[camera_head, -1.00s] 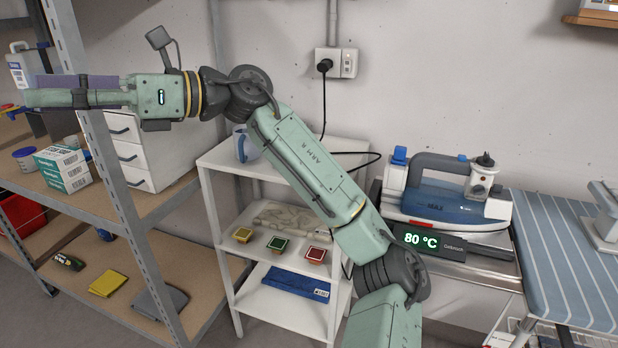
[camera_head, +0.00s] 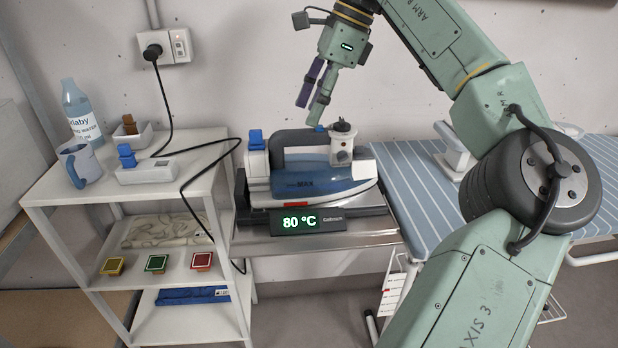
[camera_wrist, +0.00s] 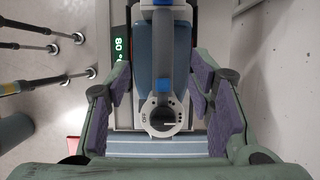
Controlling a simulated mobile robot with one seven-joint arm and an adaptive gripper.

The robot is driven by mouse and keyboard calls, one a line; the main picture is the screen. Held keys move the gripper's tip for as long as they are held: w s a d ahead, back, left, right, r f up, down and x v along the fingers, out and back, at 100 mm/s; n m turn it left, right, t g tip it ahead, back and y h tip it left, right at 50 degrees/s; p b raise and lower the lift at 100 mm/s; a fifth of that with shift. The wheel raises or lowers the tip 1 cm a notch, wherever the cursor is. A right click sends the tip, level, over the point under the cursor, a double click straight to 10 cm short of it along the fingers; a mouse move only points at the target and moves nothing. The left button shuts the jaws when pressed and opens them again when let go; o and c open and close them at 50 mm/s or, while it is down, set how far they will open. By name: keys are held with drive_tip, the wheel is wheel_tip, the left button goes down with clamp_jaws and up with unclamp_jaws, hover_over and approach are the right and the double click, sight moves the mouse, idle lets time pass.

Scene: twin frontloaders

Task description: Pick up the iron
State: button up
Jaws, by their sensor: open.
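The iron (camera_head: 318,178) has a blue and white body and a dark grey handle. It rests on its base (camera_head: 345,226), whose display reads 80 °C. My gripper (camera_head: 309,116) is above the iron's handle, pointing down, and is apart from it. In the wrist view the iron (camera_wrist: 165,65) lies between the two spread purple-padded fingers of my gripper (camera_wrist: 160,95). Its round dial (camera_wrist: 162,116) is near the picture's middle. The gripper holds nothing.
A white shelf (camera_head: 150,187) with a mug (camera_head: 76,163) and a bottle (camera_head: 82,112) stands left. A black cord runs from the wall socket (camera_head: 163,46). A striped ironing board (camera_head: 410,185) is on the right. My arm covers much of the right side.

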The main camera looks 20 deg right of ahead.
sight(299, 131)
drive_tip(key=shift+p+x, duration=0.5)
drive_tip(key=shift+x, duration=2.95)
drive_tip(key=shift+w, duration=0.15)
drive_tip(key=shift+c, duration=0.5)
clamp_jaws()
drive_tip(key=shift+a+r, duration=0.1)
drive_tip(key=shift+r, duration=0.05)
